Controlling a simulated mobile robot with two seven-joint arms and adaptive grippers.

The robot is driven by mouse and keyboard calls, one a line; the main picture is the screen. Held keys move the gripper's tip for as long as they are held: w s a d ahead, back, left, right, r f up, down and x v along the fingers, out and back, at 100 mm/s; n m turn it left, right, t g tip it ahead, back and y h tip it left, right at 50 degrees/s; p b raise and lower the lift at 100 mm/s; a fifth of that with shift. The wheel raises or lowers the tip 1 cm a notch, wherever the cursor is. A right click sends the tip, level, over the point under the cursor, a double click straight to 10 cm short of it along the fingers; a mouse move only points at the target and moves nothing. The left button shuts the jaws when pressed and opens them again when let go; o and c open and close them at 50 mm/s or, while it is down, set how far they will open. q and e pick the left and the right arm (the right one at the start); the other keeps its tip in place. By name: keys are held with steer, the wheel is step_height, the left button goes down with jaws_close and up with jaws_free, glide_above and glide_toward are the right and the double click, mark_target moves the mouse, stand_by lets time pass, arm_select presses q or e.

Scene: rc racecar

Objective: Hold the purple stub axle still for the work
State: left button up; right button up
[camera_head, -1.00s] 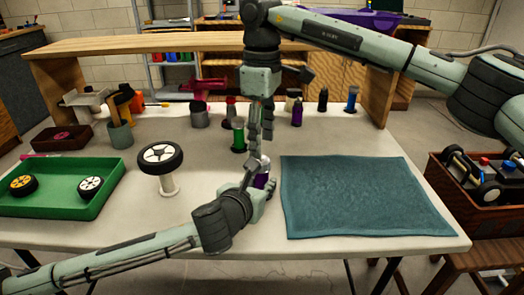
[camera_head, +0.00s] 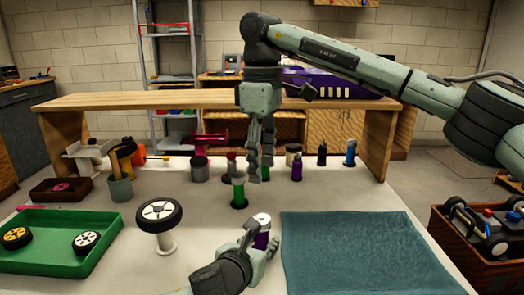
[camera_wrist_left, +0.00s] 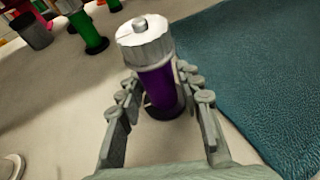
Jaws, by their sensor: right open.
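The purple stub axle (camera_head: 261,239) stands upright on the table, just left of the teal mat, with a silver wheel-nut-like cap (camera_head: 262,220) on top. In the left wrist view the axle (camera_wrist_left: 163,90) stands between the two fingers of my left gripper (camera_wrist_left: 158,92). The fingers lie close against its sides, below the silver cap (camera_wrist_left: 145,42). The head view shows my left gripper (camera_head: 262,247) low around the axle, partly hiding it. My right gripper (camera_head: 261,176) is open and empty, pointing down above and behind the axle, clear of the cap.
The teal mat (camera_head: 350,250) lies to the right. A wheel (camera_head: 158,214) on a white stand and a green tray (camera_head: 60,262) with two wheels are at left. A green cylinder (camera_head: 238,191) and several other posts and cups stand behind. A brown crate (camera_head: 462,262) is at far right.

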arm_select(q)
steer(key=shift+o, duration=0.9)
steer(key=v, duration=1.2)
steer(key=shift+f, duration=0.1)
